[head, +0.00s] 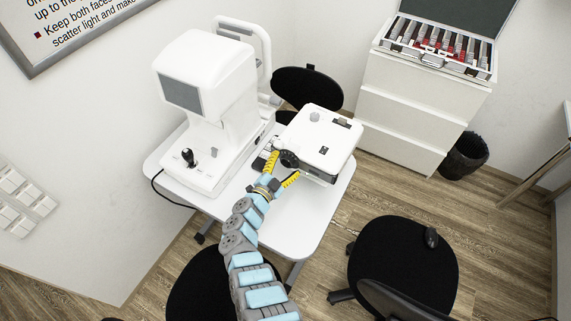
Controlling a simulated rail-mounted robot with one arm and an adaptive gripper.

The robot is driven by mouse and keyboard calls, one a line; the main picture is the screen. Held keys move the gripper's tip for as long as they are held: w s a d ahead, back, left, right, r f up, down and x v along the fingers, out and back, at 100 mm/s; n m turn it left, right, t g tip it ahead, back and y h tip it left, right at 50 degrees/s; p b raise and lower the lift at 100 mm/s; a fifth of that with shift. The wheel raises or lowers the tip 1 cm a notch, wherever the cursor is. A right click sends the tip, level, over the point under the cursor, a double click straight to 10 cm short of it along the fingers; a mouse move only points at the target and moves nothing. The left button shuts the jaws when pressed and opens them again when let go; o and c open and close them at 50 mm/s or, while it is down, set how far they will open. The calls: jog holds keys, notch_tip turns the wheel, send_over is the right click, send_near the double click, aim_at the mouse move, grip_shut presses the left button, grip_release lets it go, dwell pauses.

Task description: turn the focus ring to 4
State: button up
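A white box-shaped projector (325,139) stands on the right part of the white table. Its round black lens with the focus ring (289,158) faces toward my arm at the front left. Ring markings are too small to read. My gripper (287,164) has two yellow-and-black fingers spread apart, one on the left and one on the right of the lens front. The fingertips reach the lens area. I cannot tell whether they touch the ring or stand just clear of it.
A white eye-exam instrument (212,80) with a black joystick (188,157) stands left of the projector on the table (302,222). A black cable hangs at the table's left edge. Black chairs (402,266) stand around. A drawer cabinet (410,117) holds an open lens case (438,50).

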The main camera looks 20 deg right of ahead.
jog(key=v, duration=1.2)
dwell(0.6)
dwell(0.4)
